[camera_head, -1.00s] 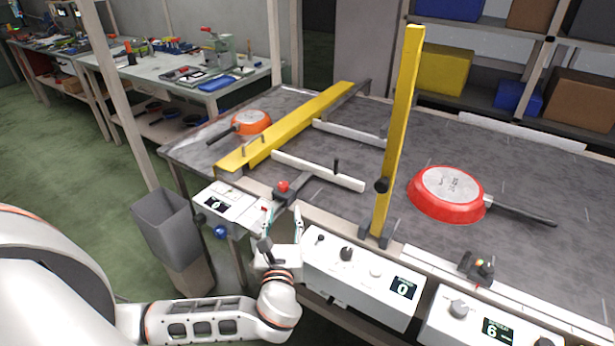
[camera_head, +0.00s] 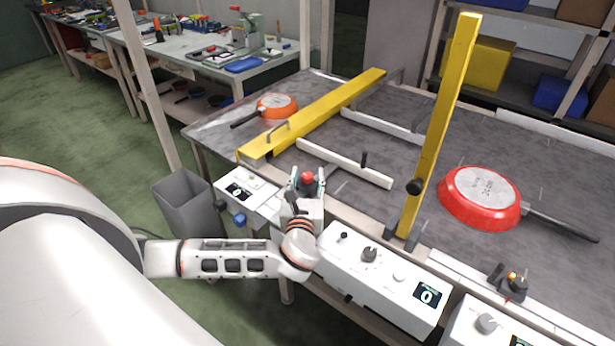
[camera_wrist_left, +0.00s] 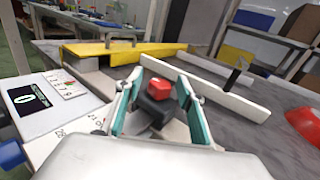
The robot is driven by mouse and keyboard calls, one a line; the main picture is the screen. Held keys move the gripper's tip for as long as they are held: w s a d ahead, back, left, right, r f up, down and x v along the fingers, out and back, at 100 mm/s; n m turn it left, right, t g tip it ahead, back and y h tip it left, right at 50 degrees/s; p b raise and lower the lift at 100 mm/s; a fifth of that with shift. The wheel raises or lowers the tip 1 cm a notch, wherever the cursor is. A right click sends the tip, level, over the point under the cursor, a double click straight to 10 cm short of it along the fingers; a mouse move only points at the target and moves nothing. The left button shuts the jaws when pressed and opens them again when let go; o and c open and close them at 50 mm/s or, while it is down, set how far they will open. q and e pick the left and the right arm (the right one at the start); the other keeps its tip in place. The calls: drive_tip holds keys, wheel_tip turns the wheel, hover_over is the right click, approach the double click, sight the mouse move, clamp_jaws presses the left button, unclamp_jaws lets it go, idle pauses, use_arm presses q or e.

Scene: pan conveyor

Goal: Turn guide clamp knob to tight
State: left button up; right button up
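A red knob (camera_head: 307,178) sits on a dark clamp block at the table's front edge, near the left end of a white guide rail (camera_head: 345,163). My left gripper (camera_head: 307,183) is open, its two fingers on either side of the knob. In the left wrist view the red knob (camera_wrist_left: 157,89) and the dark clamp block (camera_wrist_left: 152,106) show between the teal-lined fingers (camera_wrist_left: 158,102), with gaps on both sides. I cannot tell exactly how the knob is turned. My right gripper is not in view.
A yellow bar (camera_head: 330,112) lies left and a yellow post (camera_head: 436,130) stands right of the clamp. A red pan (camera_head: 480,195) and an orange pan (camera_head: 277,106) lie upside down on the table. White control boxes (camera_head: 385,283) line the front edge. A grey bin (camera_head: 182,205) stands left.

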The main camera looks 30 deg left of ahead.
use_arm(q)
drive_tip(key=shift+w, duration=0.1)
clamp_jaws()
drive_tip(key=shift+a, duration=0.1)
